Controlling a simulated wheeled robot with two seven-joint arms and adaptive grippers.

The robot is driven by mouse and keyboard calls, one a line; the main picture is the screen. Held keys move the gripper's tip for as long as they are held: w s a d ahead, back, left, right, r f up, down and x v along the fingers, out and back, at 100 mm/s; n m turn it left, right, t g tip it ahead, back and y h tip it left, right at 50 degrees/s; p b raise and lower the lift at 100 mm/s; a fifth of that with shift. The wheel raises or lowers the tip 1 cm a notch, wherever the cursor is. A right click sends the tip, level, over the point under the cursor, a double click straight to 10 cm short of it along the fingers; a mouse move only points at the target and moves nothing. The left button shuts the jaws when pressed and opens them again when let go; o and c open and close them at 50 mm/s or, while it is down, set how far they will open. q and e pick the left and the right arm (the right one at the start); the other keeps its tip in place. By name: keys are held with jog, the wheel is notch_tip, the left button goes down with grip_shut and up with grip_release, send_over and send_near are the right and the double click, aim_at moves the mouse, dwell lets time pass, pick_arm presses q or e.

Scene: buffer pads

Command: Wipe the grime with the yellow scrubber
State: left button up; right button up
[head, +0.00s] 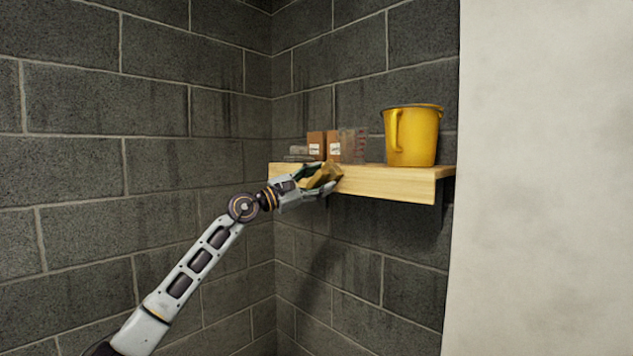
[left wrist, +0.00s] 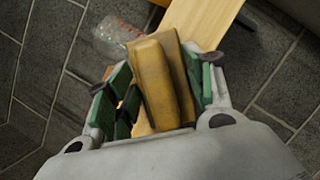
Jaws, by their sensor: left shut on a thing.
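The yellow scrubber (head: 325,176) is a brownish-yellow block held at the front edge of a wooden shelf. It also shows in the left wrist view (left wrist: 160,88), lying between the green-padded fingers. My left gripper (head: 320,184) is shut on it. In the left wrist view, my left gripper (left wrist: 158,95) has its pads on both sides of the scrubber. Whether the scrubber touches the shelf, I cannot tell. My right gripper is not in view. I cannot pick out a distinct patch of grime; the walls have dark streaks.
The wooden shelf (head: 390,184) is fixed in the wall corner. On it stand a yellow bucket (head: 411,136), brown boxes (head: 333,146), a clear measuring container (head: 354,146) and a grey item (head: 297,152) at its left end. Below the shelf is clear. A pale wall (head: 550,180) is at right.

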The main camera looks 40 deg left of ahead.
pick_arm(q)
jog(key=shift+w, duration=0.15)
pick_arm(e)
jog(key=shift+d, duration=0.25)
pick_arm(q)
jog(key=shift+a, duration=0.15)
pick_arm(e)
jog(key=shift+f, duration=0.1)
pick_arm(q)
jog(key=shift+a, duration=0.35)
jog(key=shift+w+a+b, duration=0.15)
jog(key=shift+a+b, duration=0.55)
jog(key=shift+a, duration=0.85)
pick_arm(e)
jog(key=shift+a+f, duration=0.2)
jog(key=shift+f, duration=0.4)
pick_arm(q)
jog(key=s+b, duration=0.6)
jog(key=b, duration=0.1)
jog(key=shift+a, duration=0.25)
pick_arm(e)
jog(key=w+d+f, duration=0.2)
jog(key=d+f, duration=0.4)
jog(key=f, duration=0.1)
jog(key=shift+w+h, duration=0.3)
